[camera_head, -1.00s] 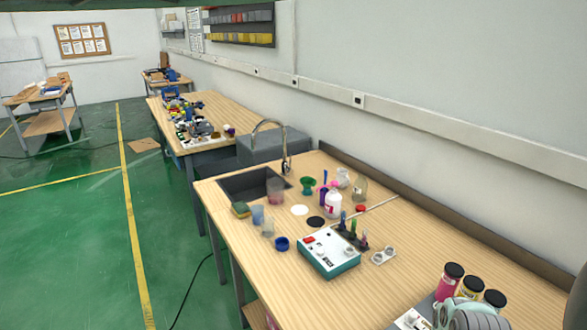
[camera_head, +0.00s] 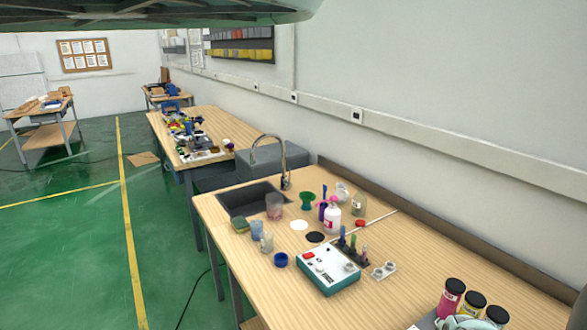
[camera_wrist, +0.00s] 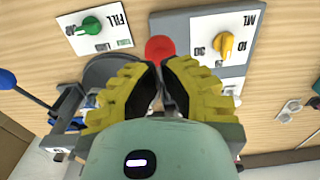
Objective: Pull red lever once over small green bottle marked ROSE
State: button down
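In the wrist view my gripper (camera_wrist: 161,72) has yellow ribbed fingers with dark inner pads. Their tips come together with almost no gap, and I see nothing held between them. Just beyond the tips is a round red knob (camera_wrist: 160,48), perhaps the red lever's end; its shaft is hidden and contact cannot be told. A blue ball-ended lever (camera_wrist: 8,79) shows at the left edge. I cannot make out a small green bottle or a ROSE label in either view. The head view does not show my fingers clearly.
A FILL panel with a green knob (camera_wrist: 90,26) and an ML panel with a yellow knob (camera_wrist: 224,44) flank the red knob. In the head view, black-lidded jars (camera_head: 450,297), a teal-sided box (camera_head: 328,270) and a sink (camera_head: 250,198) occupy the bench (camera_head: 400,306).

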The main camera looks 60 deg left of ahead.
jog(key=shift+f, duration=0.15)
jog(key=shift+f+b, duration=3.4)
jog(key=shift+f, duration=0.55)
jog(key=shift+r+p, duration=3.5)
jog(key=shift+r, duration=2.1)
